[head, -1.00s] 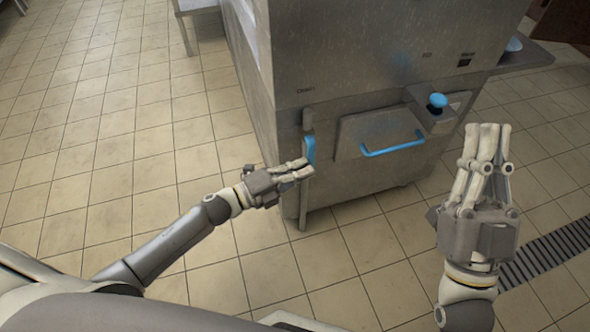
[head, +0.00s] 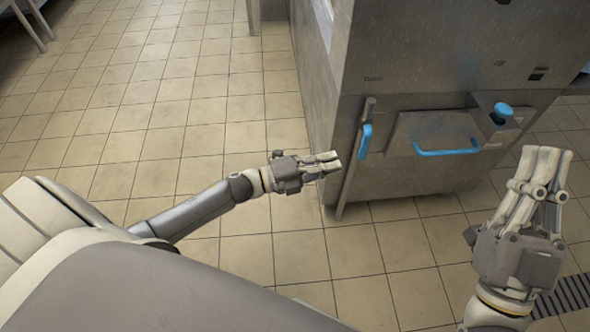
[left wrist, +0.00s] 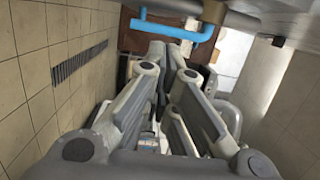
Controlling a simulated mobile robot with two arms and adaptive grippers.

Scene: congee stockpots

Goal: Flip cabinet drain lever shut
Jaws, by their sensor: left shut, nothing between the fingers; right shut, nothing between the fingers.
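The drain lever (head: 365,141) has a blue grip, close to upright, beside a vertical grey pipe (head: 350,178) at the front left corner of the steel cabinet (head: 410,95). My left gripper (head: 338,160) is shut and empty, just left of the lever and slightly lower in the head view, with a small gap between. In the left wrist view, my left gripper's fingers (left wrist: 168,60) are together below a bent blue bar (left wrist: 165,29); I cannot tell whether that bar is the lever or the door handle. My right gripper (head: 548,160) is shut and empty, right of the cabinet front.
A blue bar handle (head: 446,152) sits on the cabinet's front panel, with a blue knob (head: 503,109) to its right. A floor drain grate (head: 565,297) lies at lower right. The tiled floor (head: 150,110) left of the cabinet is open.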

